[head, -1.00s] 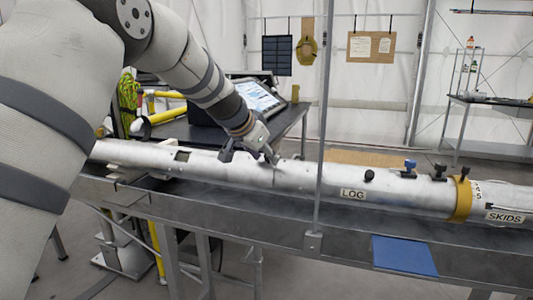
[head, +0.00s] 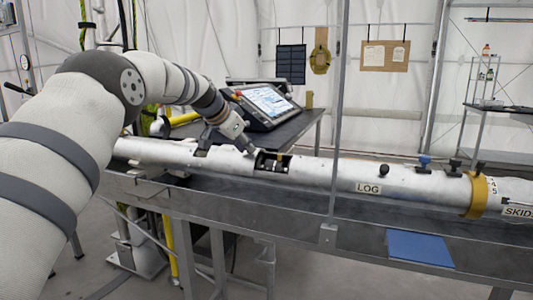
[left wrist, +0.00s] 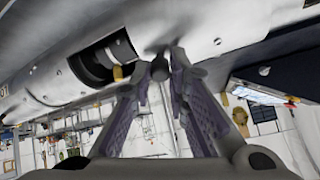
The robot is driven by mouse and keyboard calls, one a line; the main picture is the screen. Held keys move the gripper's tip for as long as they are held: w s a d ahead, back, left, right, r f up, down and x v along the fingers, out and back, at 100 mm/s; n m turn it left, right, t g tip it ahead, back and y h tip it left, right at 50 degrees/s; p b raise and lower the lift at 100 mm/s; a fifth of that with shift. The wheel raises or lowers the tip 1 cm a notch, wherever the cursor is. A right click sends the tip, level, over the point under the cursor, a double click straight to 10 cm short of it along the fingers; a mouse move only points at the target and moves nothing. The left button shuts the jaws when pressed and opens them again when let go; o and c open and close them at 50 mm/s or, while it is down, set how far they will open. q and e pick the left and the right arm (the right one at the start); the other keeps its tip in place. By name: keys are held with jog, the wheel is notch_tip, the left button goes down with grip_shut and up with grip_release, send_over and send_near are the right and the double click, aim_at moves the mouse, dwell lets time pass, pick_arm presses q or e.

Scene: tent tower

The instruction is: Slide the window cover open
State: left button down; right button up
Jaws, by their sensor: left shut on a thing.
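The long white tube marked LOG (head: 315,172) lies along the metal bench. A dark rectangular window (head: 272,163) in it is uncovered, with dark and brass-coloured parts inside; it also shows in the left wrist view (left wrist: 98,62). The window cover (head: 228,163) is a white curved sleeve on the tube, just left of the window. My left gripper (head: 226,148) is above the cover. In the left wrist view its fingers close on a small round knob (left wrist: 160,69) on the cover. My right gripper is not in view.
An upright metal post (head: 335,120) stands in front of the tube, right of the window. Black and blue knobs stick up from the tube near a yellow band (head: 478,195). A blue pad (head: 418,249) lies on the bench (head: 290,215). A tablet (head: 267,102) stands behind.

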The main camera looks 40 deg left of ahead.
pick_arm(q)
jog(key=shift+s+a, duration=0.25)
jog(key=shift+a, duration=0.95)
jog(key=shift+d, duration=0.1)
jog(key=c, duration=1.6)
grip_release()
jog(key=shift+w, duration=0.1)
jog(key=shift+o, duration=0.2)
jog(key=v, duration=0.7)
jog(key=shift+s, duration=0.25)
jog(key=shift+r, duration=0.1)
